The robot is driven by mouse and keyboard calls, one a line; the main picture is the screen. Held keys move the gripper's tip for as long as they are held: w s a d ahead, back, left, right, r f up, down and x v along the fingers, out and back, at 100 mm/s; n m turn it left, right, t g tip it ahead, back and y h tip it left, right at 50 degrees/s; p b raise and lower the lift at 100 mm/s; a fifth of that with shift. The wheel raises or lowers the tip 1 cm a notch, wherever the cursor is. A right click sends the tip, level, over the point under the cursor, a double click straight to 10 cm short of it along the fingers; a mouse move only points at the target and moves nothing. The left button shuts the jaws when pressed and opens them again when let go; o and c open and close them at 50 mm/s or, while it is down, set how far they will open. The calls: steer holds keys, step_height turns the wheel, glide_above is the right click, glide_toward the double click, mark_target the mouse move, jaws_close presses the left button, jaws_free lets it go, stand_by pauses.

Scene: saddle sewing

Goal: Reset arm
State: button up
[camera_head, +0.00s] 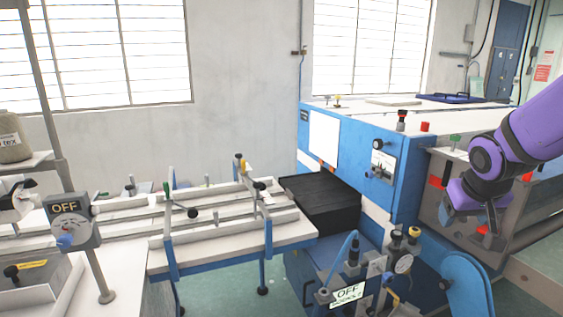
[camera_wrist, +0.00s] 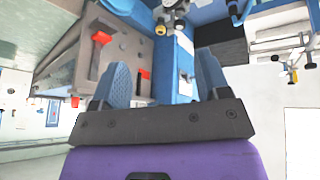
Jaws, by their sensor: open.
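My purple arm reaches in from the right in the head view. My gripper (camera_head: 490,218) points down in front of the grey side panel of the blue machine (camera_head: 345,160). In the wrist view my gripper (camera_wrist: 165,82) shows two blue ridged fingers spread wide apart with nothing between them. A red knob or lever (camera_wrist: 102,38) on the grey panel shows beyond the left finger. Another red part (camera_wrist: 145,73) shows between the fingers; I cannot tell how near it is. In the head view a red part (camera_head: 483,229) lies close to the fingertips; I cannot tell whether they touch.
A white-topped feed table (camera_head: 230,235) with rails stands left of the machine, beside a black block (camera_head: 320,195). An OFF switch box (camera_head: 72,218) stands on a post at the left. Gauges and an OFF sign (camera_head: 347,293) sit low in front. Green floor shows below the feed table.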

steer(key=s+a+r+y, duration=0.1)
steer(key=s+a+r, duration=0.2)
steer(key=s, duration=0.6)
steer(key=s+a+r+n+y, duration=0.1)
steer(key=s+a+r, duration=0.2)
steer(key=s+r, duration=0.3)
steer(key=s, duration=0.3)
steer(key=shift+s+a+r, duration=0.25)
steer(key=shift+r, duration=0.1)
